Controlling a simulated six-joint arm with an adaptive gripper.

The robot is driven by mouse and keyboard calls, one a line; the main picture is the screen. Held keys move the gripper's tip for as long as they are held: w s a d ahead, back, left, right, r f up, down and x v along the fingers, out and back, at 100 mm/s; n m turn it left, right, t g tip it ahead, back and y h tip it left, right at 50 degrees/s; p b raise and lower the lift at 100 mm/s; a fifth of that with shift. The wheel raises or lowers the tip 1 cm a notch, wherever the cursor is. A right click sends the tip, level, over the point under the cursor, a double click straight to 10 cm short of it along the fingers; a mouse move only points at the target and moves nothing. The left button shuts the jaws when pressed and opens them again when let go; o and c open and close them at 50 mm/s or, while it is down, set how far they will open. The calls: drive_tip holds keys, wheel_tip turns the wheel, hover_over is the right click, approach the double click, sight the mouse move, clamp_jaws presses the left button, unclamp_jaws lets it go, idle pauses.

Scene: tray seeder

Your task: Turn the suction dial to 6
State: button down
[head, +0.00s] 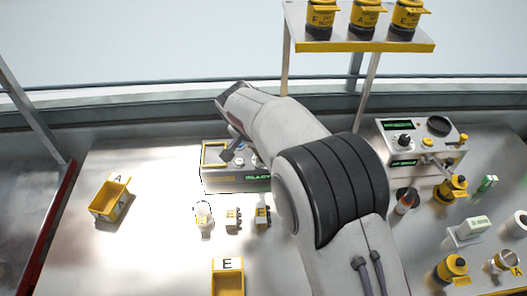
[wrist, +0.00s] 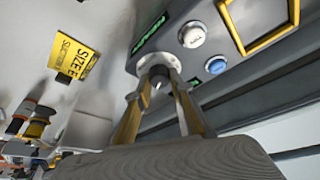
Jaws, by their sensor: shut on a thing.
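The seeder (head: 222,185) is a grey box with a yellow frame and a green lit display, partly hidden behind my arm. In the wrist view its panel (wrist: 228,92) carries a round pale dial (wrist: 157,62) with a grip at its middle. My gripper (wrist: 159,84) has its two fingers closed in on the dial from both sides, shut on its grip. The dial's scale and pointer are too small and covered to read. In the head view the dial and the fingertips are hidden or unclear near the seeder's front.
A white button (wrist: 193,35) and a blue button (wrist: 215,65) sit close to the dial. Small labelled containers (head: 233,218) stand in front of the seeder. A yellow bin (head: 102,212) is at left. Another control box (head: 385,132) stands at right. The left tabletop is mostly clear.

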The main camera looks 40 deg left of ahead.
drive_tip(key=shift+m, duration=0.4)
drive_tip(key=shift+h, duration=0.3)
drive_tip(key=c, duration=1.8)
unclamp_jaws()
drive_tip(key=shift+r, duration=0.15)
drive_tip(key=shift+s+r, duration=0.25)
drive_tip(key=shift+r, duration=0.2)
drive_tip(key=shift+v, duration=0.95)
drive_tip(key=s, duration=0.4)
drive_tip(key=s+d, duration=0.1)
drive_tip(key=s, duration=0.7)
drive_tip(key=shift+d+f, duration=0.1)
drive_tip(key=shift+d, duration=0.05)
